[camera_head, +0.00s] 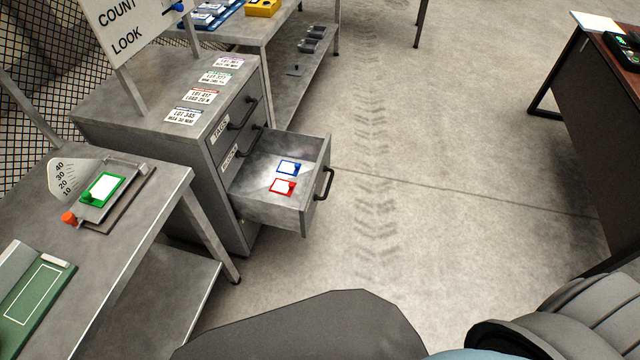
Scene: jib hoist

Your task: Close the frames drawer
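The open drawer (262,213) is pulled out of the grey metal cabinet (205,150), toward the right of the picture. It has a dark bar handle (325,183) on its front face. Inside lie a blue-edged frame (288,167) and a red-edged frame (282,187), each with a white middle. The cabinet's other drawers above it look shut. A label (230,157) sits by the open drawer, too small to read surely. Neither gripper shows in the head view.
A bench (125,250) with a green-framed card (103,188) and dial stands left of the cabinet. A shelf table (285,70) is behind. A dark desk (600,120) stands at right. The floor (440,190) right of the drawer is clear.

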